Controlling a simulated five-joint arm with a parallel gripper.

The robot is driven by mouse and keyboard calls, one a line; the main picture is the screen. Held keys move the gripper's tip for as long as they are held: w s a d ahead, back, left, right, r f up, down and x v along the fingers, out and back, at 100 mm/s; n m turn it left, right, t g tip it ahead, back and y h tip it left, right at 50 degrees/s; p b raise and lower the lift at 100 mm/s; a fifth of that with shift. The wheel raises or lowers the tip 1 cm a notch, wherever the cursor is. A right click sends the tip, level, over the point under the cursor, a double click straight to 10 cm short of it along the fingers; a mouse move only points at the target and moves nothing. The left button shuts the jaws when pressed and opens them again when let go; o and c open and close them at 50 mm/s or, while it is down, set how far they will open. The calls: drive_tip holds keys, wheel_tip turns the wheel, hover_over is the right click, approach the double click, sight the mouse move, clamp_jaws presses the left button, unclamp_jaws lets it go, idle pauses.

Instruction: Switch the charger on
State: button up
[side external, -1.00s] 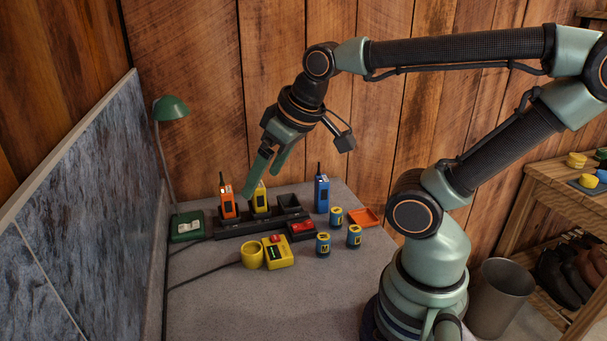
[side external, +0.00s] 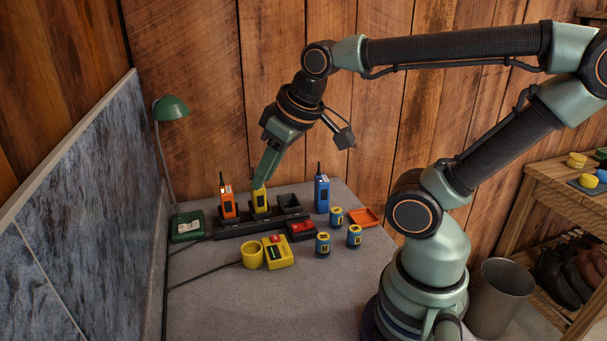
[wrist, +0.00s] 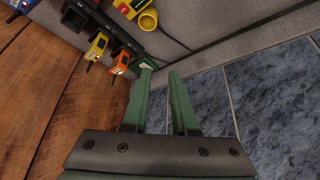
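The charger (side external: 232,230) is a long black bank on the grey bench, with a black end block bearing a red rocker switch (side external: 302,226) at its right front. I cannot tell the switch's position. An orange radio (side external: 228,208) and a yellow radio (side external: 260,203) stand in its slots. The slots to their right look empty. My gripper (side external: 261,180) points down above the yellow radio, left of and higher than the red switch. In the wrist view my gripper (wrist: 159,72) has its two green fingers apart with nothing held between them.
A blue radio (side external: 322,194) stands behind the switch block. A yellow device (side external: 277,252) with a yellow cup (side external: 252,255) sits in front. A green lamp (side external: 187,227) stands left. The front bench is clear.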

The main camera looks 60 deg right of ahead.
drive_tip(key=shift+w+d+n, duration=0.15)
drive_tip(key=shift+d+n, duration=0.15)
drive_tip(key=shift+n, duration=0.1)
clamp_jaws()
drive_tip(key=n+g+y, duration=0.2)
drive_tip(key=n+g, duration=0.6)
drive_tip(key=n, duration=1.8)
hover_over(312, 223)
drive_tip(key=w+d, duration=0.1)
drive_tip(key=w, duration=0.2)
wheel_tip(312, 223, down, 7)
drive_tip(key=shift+d+f, duration=0.15)
drive_tip(key=shift+d, duration=0.05)
drive_tip(key=shift+s, duration=0.1)
drive_tip(key=x, duration=1.2)
drive_tip(key=shift+d+f, duration=0.25)
drive_tip(key=shift+f, duration=0.05)
drive_tip(key=shift+s+d+f, duration=0.1)
drive_tip(key=shift+f, duration=0.6)
